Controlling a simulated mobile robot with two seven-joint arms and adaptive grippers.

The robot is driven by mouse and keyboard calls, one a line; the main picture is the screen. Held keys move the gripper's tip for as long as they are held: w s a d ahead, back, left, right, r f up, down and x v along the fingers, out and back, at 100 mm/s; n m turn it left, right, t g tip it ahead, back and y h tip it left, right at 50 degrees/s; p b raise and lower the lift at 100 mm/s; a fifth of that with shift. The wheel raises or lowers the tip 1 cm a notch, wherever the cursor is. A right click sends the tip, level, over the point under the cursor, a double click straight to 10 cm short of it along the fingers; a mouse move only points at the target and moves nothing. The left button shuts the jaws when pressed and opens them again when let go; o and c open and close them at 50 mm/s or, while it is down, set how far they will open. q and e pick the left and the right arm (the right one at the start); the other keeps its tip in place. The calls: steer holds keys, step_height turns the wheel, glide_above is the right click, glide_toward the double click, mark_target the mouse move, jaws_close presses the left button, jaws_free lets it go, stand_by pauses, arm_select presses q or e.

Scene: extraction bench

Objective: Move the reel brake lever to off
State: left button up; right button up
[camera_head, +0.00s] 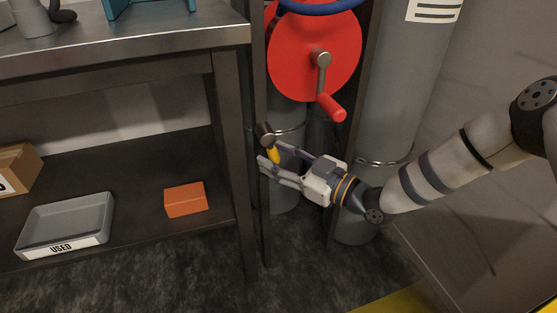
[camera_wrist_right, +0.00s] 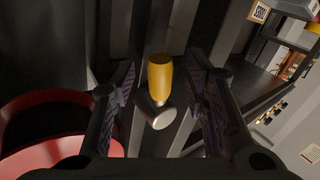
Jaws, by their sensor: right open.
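The reel brake lever has a yellow grip (camera_head: 273,155) and a dark metal pivot end, mounted on the dark post left of the red reel. Its yellow grip points down and slightly right in the head view. In the right wrist view the yellow grip (camera_wrist_right: 160,77) stands between my fingers, with its metal pivot end below it. My right gripper (camera_head: 268,155) is open around the grip, and gaps show on both sides in the wrist view (camera_wrist_right: 164,95). Whether a finger touches it in depth I cannot tell. My left gripper is not in view.
The red reel (camera_head: 300,60) with its crank handle (camera_head: 332,107) is just above my right gripper. Grey cylinders (camera_head: 395,100) stand behind. To the left is a metal bench (camera_head: 150,45), its lower shelf holding a grey tray marked USED (camera_head: 95,210) and an orange box (camera_head: 185,198).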

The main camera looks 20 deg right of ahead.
jaws_close()
steer(key=shift+a+f+m+t+b, duration=0.5)
steer(key=shift+m+b, duration=0.2)
steer(key=shift+m, duration=0.2)
steer(key=shift+a+r+m+y, duration=0.1)
steer(key=shift+a+m+y, duration=0.1)
steer(key=shift+m+y, duration=0.2)
steer(key=shift+s+r+t, duration=0.1)
steer(key=shift+r+t, duration=0.05)
steer(key=shift+t, duration=0.15)
jaws_free()
steer(key=v, duration=1.2)
